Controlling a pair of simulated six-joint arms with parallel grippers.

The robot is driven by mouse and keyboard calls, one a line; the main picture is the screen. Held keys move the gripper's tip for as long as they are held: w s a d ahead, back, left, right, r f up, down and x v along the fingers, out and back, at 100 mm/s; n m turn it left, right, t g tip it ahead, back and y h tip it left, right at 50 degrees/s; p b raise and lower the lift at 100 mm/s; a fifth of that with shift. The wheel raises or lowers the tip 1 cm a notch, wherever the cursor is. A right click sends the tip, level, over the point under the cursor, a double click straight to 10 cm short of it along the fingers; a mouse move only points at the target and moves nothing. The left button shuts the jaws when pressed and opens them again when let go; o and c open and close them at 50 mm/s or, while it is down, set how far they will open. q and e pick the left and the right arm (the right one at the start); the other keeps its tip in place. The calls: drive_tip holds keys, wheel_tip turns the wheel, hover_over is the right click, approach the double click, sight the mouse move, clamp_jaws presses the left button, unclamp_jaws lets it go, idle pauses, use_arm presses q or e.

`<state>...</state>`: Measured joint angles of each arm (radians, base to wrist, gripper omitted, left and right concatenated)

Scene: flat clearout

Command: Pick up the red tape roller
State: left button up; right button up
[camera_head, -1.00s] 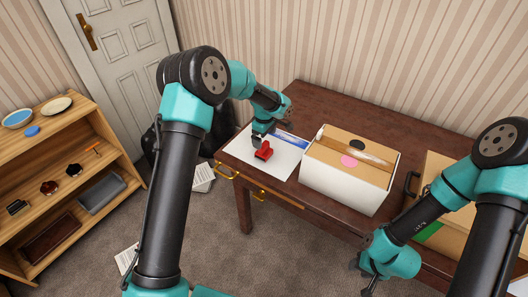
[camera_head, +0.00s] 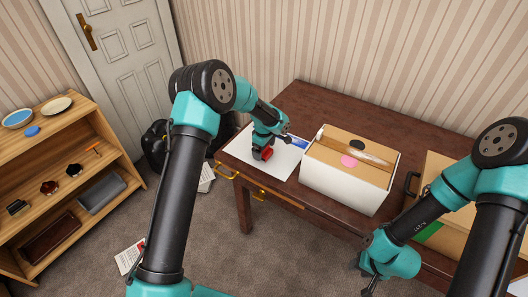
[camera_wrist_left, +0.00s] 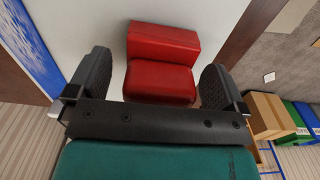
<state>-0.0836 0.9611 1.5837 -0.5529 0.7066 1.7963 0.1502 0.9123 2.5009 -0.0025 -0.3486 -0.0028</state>
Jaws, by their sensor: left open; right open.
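The red tape roller (camera_head: 267,153) lies on a white sheet (camera_head: 285,163) at the left end of the brown table. My left gripper (camera_head: 261,154) is right at it and partly covers it in the head view. In the left wrist view the red tape roller (camera_wrist_left: 161,65) lies ahead of and between the two open fingers of my left gripper (camera_wrist_left: 158,82), with a gap on each side. My right gripper (camera_head: 370,281) is at the lower right, away from the roller, open and empty.
A white box (camera_head: 338,187) with cardboard flaps stands right of the sheet on the table (camera_head: 300,98). A cardboard box (camera_head: 432,165) stands further right. A wooden shelf (camera_head: 105,128) with several items is at the left. A black bag (camera_head: 155,146) sits on the floor.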

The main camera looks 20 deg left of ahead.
use_arm(q)
drive_tip(key=shift+f, duration=0.1)
idle(0.4)
drive_tip(key=c, duration=1.1)
